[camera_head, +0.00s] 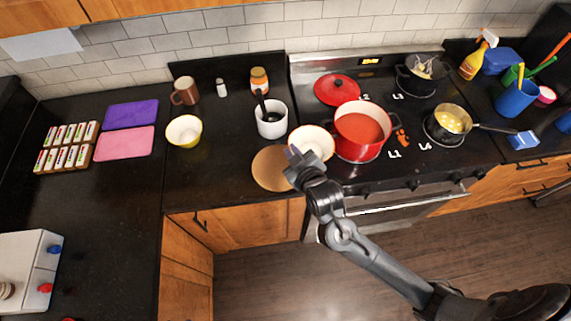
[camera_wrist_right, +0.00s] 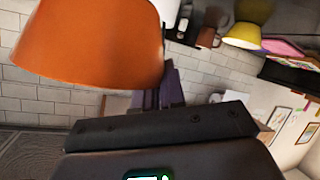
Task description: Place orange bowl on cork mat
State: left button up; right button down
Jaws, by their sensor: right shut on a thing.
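The orange bowl (camera_head: 313,141) shows its cream inside in the head view, just right of the cork mat and left of the red pot. Its orange outside fills the upper left of the right wrist view (camera_wrist_right: 88,45). My right gripper (camera_head: 297,158) is shut on the bowl's near left side. The round cork mat (camera_head: 268,170) lies bare on the black counter; its right edge is partly hidden by my gripper. The bowl's height above the counter is hard to tell. My left gripper is not in view.
A red pot (camera_head: 352,152) stands on the stove close right of the bowl. A white crock (camera_head: 271,130) with a dark utensil is behind the mat. A yellow bowl (camera_head: 184,143) stands to the left. The counter between yellow bowl and mat is clear.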

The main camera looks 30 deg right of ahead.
jog(key=shift+s+d+f, duration=0.15)
jog(key=shift+s+d, duration=0.1)
jog(key=shift+s, duration=0.1)
jog(key=shift+f, duration=0.2)
jog(key=shift+w+a+f, duration=1.3)
jog(key=shift+f, duration=0.45)
jog(key=shift+w+a+f, duration=1.25)
jog(key=shift+w+f, duration=0.05)
jog(key=shift+f, duration=0.5)
jog(key=shift+w+a+f, duration=1.3)
jog(key=shift+f, duration=0.45)
jog(key=c, duration=1.7)
grip_release()
jog(key=shift+f, duration=0.15)
jog(key=o, duration=0.5)
